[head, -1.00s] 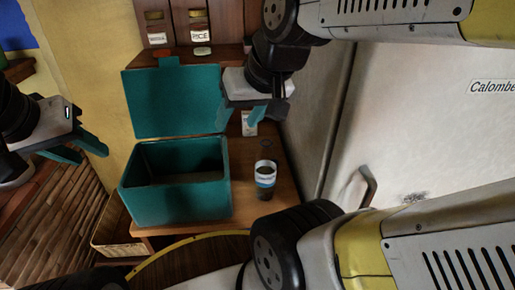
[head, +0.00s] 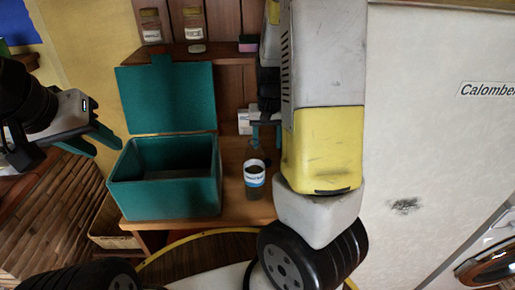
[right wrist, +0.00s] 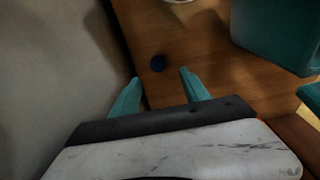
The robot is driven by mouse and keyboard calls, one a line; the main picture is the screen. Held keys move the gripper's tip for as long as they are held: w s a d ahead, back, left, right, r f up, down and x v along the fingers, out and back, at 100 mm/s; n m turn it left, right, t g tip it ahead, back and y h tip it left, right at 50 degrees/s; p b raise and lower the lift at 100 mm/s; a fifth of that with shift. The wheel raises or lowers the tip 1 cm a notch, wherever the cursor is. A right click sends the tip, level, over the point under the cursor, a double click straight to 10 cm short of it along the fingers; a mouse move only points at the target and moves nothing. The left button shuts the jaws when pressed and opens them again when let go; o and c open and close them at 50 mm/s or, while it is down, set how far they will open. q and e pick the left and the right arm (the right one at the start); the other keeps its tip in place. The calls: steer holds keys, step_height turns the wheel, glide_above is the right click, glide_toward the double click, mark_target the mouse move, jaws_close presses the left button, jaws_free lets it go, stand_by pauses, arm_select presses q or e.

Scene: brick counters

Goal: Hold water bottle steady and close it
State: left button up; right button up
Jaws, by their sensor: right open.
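The water bottle (head: 255,182), with a white and blue label band and an open top, stands upright on the wooden counter, right of the teal box. In the head view the right gripper (head: 265,126) is behind the bottle, partly hidden by my arm. My left gripper (head: 105,145) is open and empty at the left, away from the bottle.
An open teal box (head: 165,200) with its lid raised stands left of the bottle. Jars (head: 193,24) stand on the back shelf. A small white item (head: 244,121) is behind the bottle. A pale wall or door (head: 430,130) bounds the right.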

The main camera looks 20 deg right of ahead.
mark_target(267, 161)
steer(key=shift+d+f, duration=0.15)
steer(key=shift+d, duration=0.05)
steer(key=shift+f, duration=0.1)
steer(key=shift+w+f, duration=0.2)
steer(key=shift+f, duration=1)
steer(key=f, duration=0.5)
steer(key=shift+w+d+f, duration=0.1)
steer(key=shift+w+d, duration=0.05)
steer(key=shift+w, duration=0.1)
jaws_close()
